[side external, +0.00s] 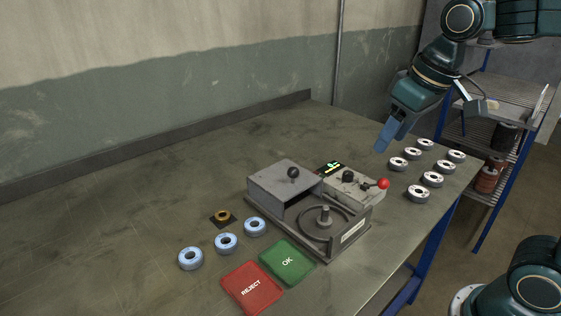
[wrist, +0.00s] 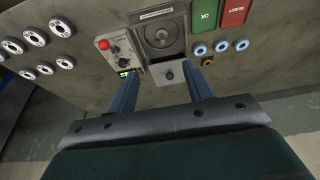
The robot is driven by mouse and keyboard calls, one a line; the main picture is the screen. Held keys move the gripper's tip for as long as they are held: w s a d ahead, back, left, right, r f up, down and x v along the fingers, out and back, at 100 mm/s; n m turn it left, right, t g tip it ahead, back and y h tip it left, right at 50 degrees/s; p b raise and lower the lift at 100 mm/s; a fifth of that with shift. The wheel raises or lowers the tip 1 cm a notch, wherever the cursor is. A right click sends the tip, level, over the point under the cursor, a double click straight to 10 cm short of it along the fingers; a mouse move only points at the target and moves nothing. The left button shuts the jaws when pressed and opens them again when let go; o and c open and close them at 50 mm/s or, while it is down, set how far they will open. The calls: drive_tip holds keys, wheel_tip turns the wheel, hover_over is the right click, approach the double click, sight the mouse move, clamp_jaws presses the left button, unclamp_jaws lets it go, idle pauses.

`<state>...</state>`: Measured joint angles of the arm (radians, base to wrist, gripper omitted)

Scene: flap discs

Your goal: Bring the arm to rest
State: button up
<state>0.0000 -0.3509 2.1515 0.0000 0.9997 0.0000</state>
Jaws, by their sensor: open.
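My gripper (side external: 386,136) is raised above the back right part of the table in the side external view, clear of everything below it. In the wrist view my gripper (wrist: 158,88) shows two blue fingers spread wide apart, with nothing between them but the view of the tester below. The grey test machine (side external: 345,238) stands on the table with a round recess, a black knob and a red-ended lever; it also shows in the wrist view (wrist: 162,60). Its recess holds no disc that I can see.
Several white discs (side external: 417,193) lie in rows at the table's right end. Blue-rimmed discs (side external: 226,243) lie at the left, near a brown ring (side external: 222,216). A red REJECT mat (side external: 252,288) and a green OK mat (side external: 288,262) lie in front. A shelf rack (side external: 490,100) stands behind.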

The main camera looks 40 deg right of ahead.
drive_tip(key=s+f+t, duration=0.1)
drive_tip(key=s+f, duration=0.3)
drive_tip(key=s, duration=0.6)
drive_tip(key=shift+t, duration=0.3)
